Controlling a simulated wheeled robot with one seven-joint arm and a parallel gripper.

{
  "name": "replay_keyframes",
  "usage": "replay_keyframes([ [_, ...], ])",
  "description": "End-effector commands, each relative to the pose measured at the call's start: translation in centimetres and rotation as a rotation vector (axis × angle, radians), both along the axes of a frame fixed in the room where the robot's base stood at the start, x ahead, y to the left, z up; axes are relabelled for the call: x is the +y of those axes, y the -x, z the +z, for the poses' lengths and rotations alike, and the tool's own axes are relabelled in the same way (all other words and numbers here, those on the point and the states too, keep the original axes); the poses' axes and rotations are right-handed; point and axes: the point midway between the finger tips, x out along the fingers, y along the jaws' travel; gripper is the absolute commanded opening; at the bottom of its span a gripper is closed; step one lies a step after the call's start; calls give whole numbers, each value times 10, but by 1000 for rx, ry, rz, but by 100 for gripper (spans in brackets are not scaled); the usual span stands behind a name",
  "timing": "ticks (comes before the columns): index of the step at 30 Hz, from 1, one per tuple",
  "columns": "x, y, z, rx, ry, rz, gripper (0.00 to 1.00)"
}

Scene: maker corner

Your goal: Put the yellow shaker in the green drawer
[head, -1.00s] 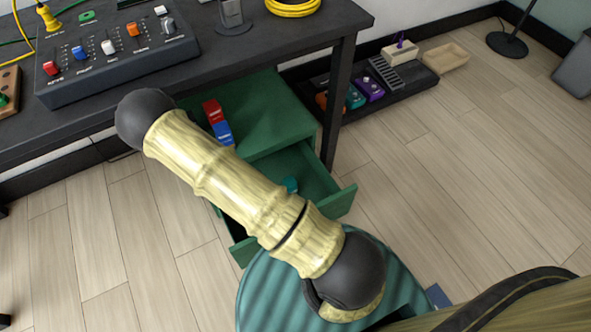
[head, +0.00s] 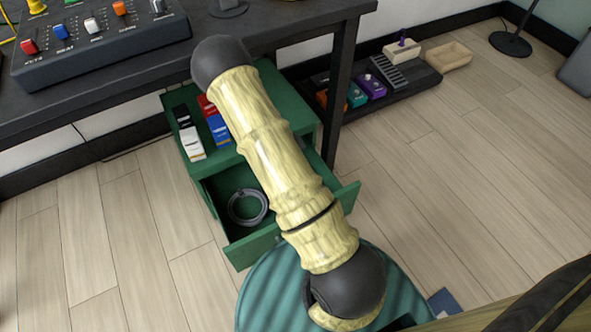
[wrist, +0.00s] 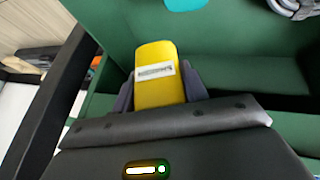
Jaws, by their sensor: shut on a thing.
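The yellow shaker (wrist: 156,88) stands between the fingers of my gripper (wrist: 157,78) in the wrist view, with a small white label on it. My gripper is shut on it. The green drawer (head: 243,252) is pulled out of the green cabinet in the head view, and its green walls (wrist: 235,65) surround the shaker in the wrist view. I cannot tell whether the shaker touches the drawer floor. In the head view my arm hides the gripper, the shaker and the drawer's right part.
A grey coil (head: 248,207) lies in the drawer, and a teal thing (wrist: 186,4) shows beyond the shaker. Black-and-white (head: 188,135) and red-and-blue (head: 214,122) blocks lie on the cabinet top. The black table leg (head: 341,95) stands close to the cabinet's right.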

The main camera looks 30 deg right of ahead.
Motion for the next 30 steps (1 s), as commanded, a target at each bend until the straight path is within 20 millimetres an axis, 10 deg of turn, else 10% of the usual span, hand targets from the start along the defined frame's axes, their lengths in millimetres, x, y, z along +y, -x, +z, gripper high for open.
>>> replay_keyframes([
  [9,-18,-6,-71,1,0,1,15],
  [30,-26,-10,-90,14,-55,-2,15],
])
